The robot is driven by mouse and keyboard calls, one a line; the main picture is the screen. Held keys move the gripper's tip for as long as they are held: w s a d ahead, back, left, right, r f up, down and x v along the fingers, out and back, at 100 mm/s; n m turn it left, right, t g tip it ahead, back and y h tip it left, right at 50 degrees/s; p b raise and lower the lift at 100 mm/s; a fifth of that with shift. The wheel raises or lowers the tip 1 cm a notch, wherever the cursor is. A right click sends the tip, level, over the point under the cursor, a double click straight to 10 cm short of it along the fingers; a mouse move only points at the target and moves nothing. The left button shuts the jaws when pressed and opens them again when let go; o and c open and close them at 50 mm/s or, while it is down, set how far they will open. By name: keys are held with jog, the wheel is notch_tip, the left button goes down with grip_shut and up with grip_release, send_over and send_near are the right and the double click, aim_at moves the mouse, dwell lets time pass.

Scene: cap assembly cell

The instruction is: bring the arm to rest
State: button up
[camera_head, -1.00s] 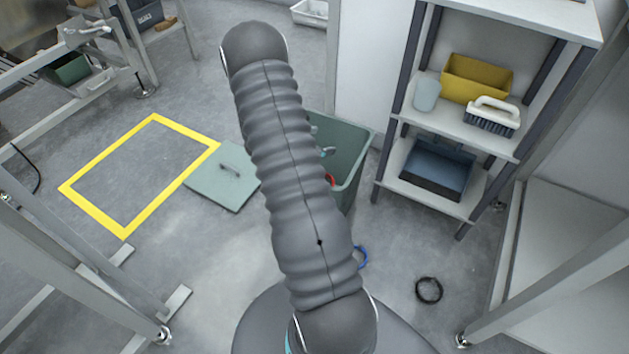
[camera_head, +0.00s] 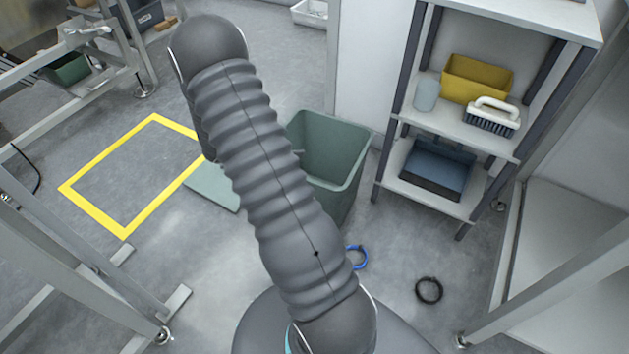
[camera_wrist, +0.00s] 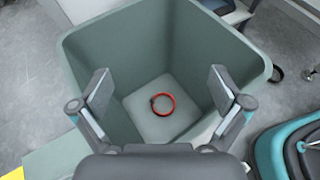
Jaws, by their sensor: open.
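My gripper (camera_wrist: 159,95) shows in the wrist view with its two fingers wide apart and nothing between them. It is above the green bin (camera_wrist: 240,60), and I look down into the bin past the fingers. A red ring (camera_wrist: 163,104) lies on the bin's floor. In the head view my arm stretches up and to the left over the floor, and the gripper is hidden there. The green bin (camera_head: 345,150) stands to the right of my arm, its left part covered by the arm.
A green lid (camera_head: 212,185) lies on the floor beside a yellow-outlined square (camera_head: 90,207). A blue ring (camera_head: 357,257) and a black ring (camera_head: 429,290) lie on the floor. A shelf (camera_head: 440,130) holds a yellow bin (camera_head: 477,79), a brush (camera_head: 492,117) and a blue bin (camera_head: 437,168).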

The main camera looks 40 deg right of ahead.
jog(key=shift+a+r, duration=0.1)
jog(key=shift+a, duration=0.1)
jog(key=shift+w, duration=0.1)
dwell(0.4)
jog(key=s+a+m+g+y, duration=0.3)
jog(key=s+a+m+y, duration=0.3)
jog(key=s+a+m, duration=0.25)
jog(key=s+a+r+m+t+y, duration=0.3)
jog(key=s+a+r+t, duration=0.1)
jog(key=a+r, duration=0.5)
jog(key=s+a+r+m+t+y, duration=0.3)
jog(key=s+a+r, duration=0.3)
jog(key=a+r, duration=0.4)
notch_tip(320, 180, up, 2)
jog(key=shift+r+m+t+y+p, duration=0.2)
jog(key=shift+m+t+y+p, duration=0.25)
jog(key=shift+m+t, duration=0.35)
jog(key=shift+s+a+r+n+t, duration=0.1)
jog(key=shift+s+a+r+t, duration=0.3)
jog(key=shift+r, duration=0.6)
jog(key=shift+s+a+r+n+t, duration=0.15)
jog(key=shift+s+r+t, duration=0.45)
jog(key=shift+r, duration=0.35)
jog(key=shift+s+a+r+n+t, duration=0.1)
jog(key=shift+s+a+r+t, duration=0.3)
jog(key=shift+r, duration=0.6)
jog(key=shift+c, duration=0.2)
